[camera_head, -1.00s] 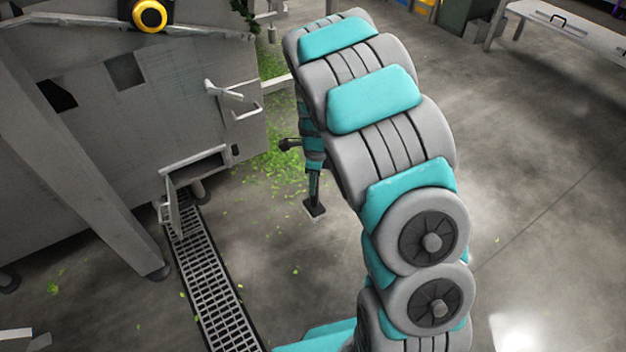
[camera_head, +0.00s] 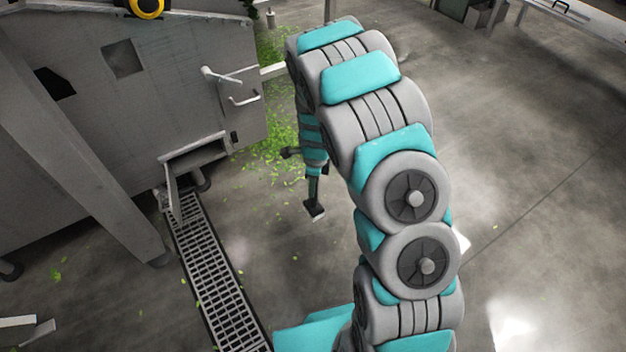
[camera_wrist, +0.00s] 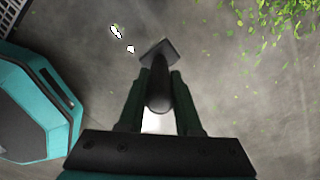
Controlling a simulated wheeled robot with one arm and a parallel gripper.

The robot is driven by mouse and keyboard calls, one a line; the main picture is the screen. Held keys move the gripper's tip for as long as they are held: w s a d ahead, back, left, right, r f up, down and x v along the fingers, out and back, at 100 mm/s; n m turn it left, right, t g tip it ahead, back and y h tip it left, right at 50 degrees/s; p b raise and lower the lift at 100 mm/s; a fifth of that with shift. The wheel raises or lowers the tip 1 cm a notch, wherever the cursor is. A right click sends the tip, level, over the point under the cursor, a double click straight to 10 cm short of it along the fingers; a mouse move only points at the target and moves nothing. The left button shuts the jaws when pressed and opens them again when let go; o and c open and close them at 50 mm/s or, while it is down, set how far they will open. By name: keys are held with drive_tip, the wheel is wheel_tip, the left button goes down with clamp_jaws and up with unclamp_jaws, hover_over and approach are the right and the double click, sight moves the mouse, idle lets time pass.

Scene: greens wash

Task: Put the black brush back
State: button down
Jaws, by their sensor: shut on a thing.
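My gripper (camera_wrist: 159,95) is shut on the handle of the black brush (camera_wrist: 160,75), with one finger on either side of it. The brush points away from the wrist, and its flat, grey-looking head (camera_wrist: 158,50) is at the far end. In the head view the brush head (camera_head: 315,212) hangs below my gripper (camera_head: 314,178), over the open floor. The gripper is partly hidden there, small and dark. I cannot tell its exact height above the floor. No holder for the brush can be made out.
A large grey machine (camera_head: 120,110) with an open low hatch (camera_head: 195,155) stands at left. A floor drain grate (camera_head: 215,270) runs below it. Green leaf bits (camera_head: 262,150) litter the floor. A pale bench (camera_head: 590,20) is at top right. The floor at right is clear.

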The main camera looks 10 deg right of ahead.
sight(313, 206)
drive_tip(key=shift+f+b, duration=0.3)
drive_tip(key=shift+f, duration=5.4)
drive_tip(key=c, duration=0.5)
unclamp_jaws()
